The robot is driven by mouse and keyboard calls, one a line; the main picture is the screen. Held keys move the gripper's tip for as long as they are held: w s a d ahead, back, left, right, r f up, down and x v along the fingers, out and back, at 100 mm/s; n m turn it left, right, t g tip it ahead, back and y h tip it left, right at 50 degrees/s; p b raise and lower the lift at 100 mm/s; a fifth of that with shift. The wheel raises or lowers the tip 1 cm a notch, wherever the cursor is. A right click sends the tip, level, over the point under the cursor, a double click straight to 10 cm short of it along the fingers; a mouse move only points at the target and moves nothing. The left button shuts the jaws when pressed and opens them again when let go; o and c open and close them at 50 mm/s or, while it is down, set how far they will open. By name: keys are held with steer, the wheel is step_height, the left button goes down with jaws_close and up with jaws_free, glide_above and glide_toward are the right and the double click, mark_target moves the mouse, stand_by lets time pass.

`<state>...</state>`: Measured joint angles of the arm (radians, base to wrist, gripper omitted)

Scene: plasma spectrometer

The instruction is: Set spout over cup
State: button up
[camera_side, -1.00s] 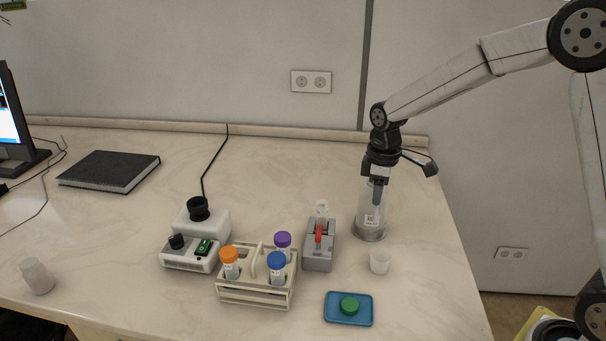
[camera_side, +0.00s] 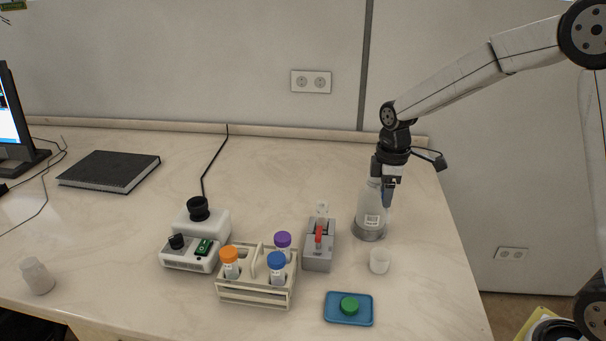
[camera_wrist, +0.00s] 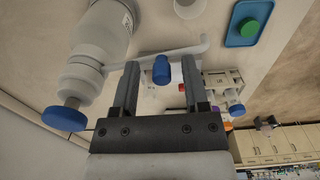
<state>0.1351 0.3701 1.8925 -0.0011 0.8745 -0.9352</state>
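A clear bottle (camera_side: 371,215) stands on the bench, partly hidden behind my gripper (camera_side: 387,197) in the side view. In the wrist view the bottle (camera_wrist: 103,32) has a blue cap (camera_wrist: 65,118), and a pale spout (camera_wrist: 180,49) runs from its neck to the right. My gripper (camera_wrist: 158,75) is open. A small blue piece (camera_wrist: 161,70) shows between the fingers with gaps on both sides; I cannot tell what it belongs to. The white cup (camera_side: 379,262) stands in front of the bottle; it shows at the wrist view's top edge (camera_wrist: 188,8).
A grey holder (camera_side: 318,258) with a tube stands left of the bottle. Further left are a rack (camera_side: 254,293) of capped tubes and a white device (camera_side: 190,258). A blue tray (camera_side: 335,314) with a green cap lies in front.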

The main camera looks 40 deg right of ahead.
stand_by(0.3)
steer(key=shift+r, duration=3.9)
steer(key=shift+s+f, duration=0.1)
steer(key=shift+s+a+f+m, duration=0.25)
steer(key=shift+s+f+m, duration=0.05)
steer(key=shift+f, duration=0.1)
steer(key=s+a+f+m+t, duration=0.2)
steer(key=s+a+f+m, duration=0.3)
steer(key=s, duration=0.8)
steer(key=shift+f+m+t, duration=0.3)
steer(key=shift+f+m, duration=1.5)
steer(key=shift+f, duration=1)
